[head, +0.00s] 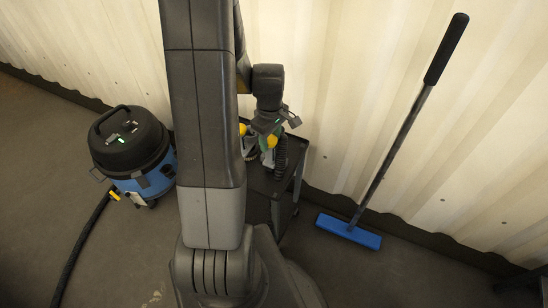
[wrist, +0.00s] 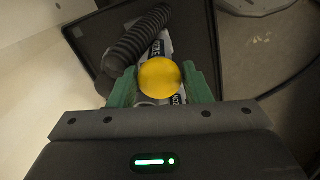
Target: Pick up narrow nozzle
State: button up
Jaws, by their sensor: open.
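I cannot pick out a narrow nozzle for certain. My gripper (wrist: 161,92) is open, with its green fingers on either side of a yellow-topped container (wrist: 160,78) with a printed label. I cannot tell whether the fingers touch it. A black ribbed, hose-like piece (wrist: 138,40) lies just left of and beyond the yellow top. In the head view my gripper (head: 268,128) is over the dark cart, close to the yellow-topped container (head: 271,141) and the ribbed piece (head: 281,156). My arm hides part of the cart top.
The dark cart (head: 258,181) stands against the ribbed cream wall (head: 330,90); its raised rim shows in the wrist view (wrist: 212,40). A blue and black vacuum (head: 130,150) with a hose stands left. A blue-headed broom (head: 348,231) leans right. The right floor is mostly clear.

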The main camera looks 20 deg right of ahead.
aim_at(269, 162)
jog(key=shift+f, duration=1.5)
jog(key=shift+c, duration=0.2)
jog(key=c, duration=0.5)
jog(key=shift+c, duration=0.2)
jog(key=shift+r, duration=0.1)
